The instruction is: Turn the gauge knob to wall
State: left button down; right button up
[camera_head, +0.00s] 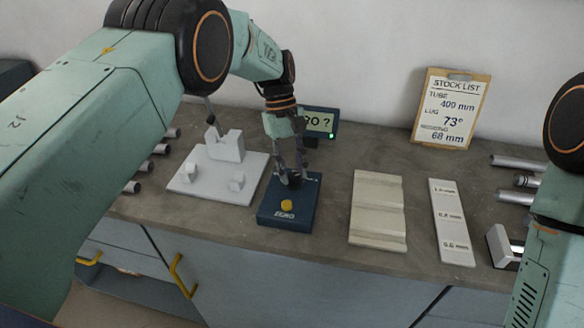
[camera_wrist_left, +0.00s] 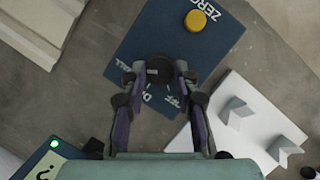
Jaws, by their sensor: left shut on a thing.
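The gauge box (camera_head: 268,212) is a dark blue block with a yellow button (camera_head: 287,205) and the word ZERO on its near part. It also shows in the left wrist view (camera_wrist_left: 150,38). The black gauge knob (camera_wrist_left: 159,68) is on its other half, with white lettering around it, partly hidden by my fingers. My left gripper (camera_wrist_left: 160,76) is shut on the knob, one finger on each side. In the head view this gripper (camera_head: 291,180) reaches down onto the box. The knob's pointer direction cannot be made out. My right gripper is out of view.
A small display (camera_head: 321,122) with a green light stands behind the box, partly hidden. A white jig plate (camera_head: 205,193) is to the left. A pale grooved block (camera_head: 377,225) and a marked strip (camera_head: 452,222) are to the right. A stock list board (camera_head: 450,108) leans at the wall.

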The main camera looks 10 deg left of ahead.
pick_arm(q)
jog(key=c, duration=1)
grip_release()
jog(key=v, duration=1.2)
